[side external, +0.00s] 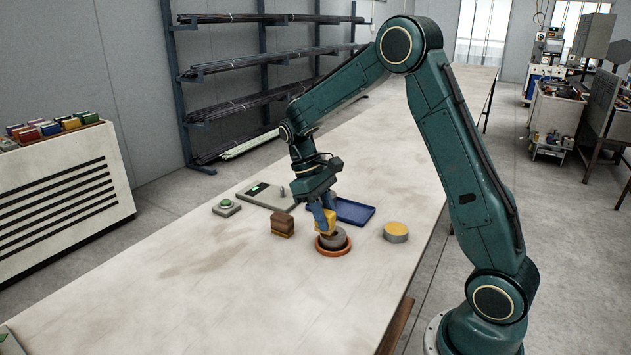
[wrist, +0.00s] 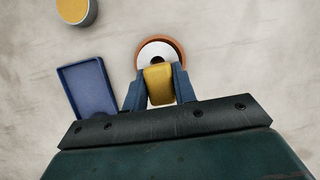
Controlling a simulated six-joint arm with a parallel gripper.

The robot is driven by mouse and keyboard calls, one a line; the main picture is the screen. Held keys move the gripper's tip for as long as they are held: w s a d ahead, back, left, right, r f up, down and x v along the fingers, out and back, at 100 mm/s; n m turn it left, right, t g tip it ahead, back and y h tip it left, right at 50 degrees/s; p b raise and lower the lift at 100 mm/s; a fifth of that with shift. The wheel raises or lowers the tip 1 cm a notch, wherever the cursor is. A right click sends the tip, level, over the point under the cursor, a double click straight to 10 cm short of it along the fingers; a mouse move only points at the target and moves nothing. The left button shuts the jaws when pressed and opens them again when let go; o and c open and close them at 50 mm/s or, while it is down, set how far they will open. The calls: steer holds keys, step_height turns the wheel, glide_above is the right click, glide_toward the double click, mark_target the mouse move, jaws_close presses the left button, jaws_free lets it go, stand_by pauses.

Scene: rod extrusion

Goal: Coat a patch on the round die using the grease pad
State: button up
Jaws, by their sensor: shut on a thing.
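The round die (side external: 333,240) is a grey disc with a dark centre hole, lying in an orange ring-shaped holder (side external: 321,250) on the bench. In the wrist view the die's pale top face (wrist: 150,50) shows above the pad, inside the orange rim (wrist: 179,46). My gripper (side external: 325,220) has its blue fingers shut on a yellow block, the grease pad (wrist: 158,85). The pad is over the near part of the die in the wrist view and hides part of its face and hole. It is at or just above the die; I cannot tell if they touch. No coated patch is discernible.
A blue tray (side external: 356,212) lies behind the die. A round grey tin with a yellow top (side external: 396,231) stands to the right. A brown block (side external: 283,226) stands to the left. The front bench is clear.

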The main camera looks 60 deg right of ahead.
steer(key=shift+s+f, duration=0.1)
steer(key=shift+s, duration=2.45)
steer(key=shift+w, duration=3.05)
steer(key=shift+w+d, duration=0.1)
steer(key=shift+w, duration=0.05)
steer(key=shift+d, duration=0.25)
steer(key=shift+s, duration=3.35)
steer(key=shift+w, duration=3.3)
steer(key=shift+w+r, duration=0.1)
steer(key=shift+r, duration=4)
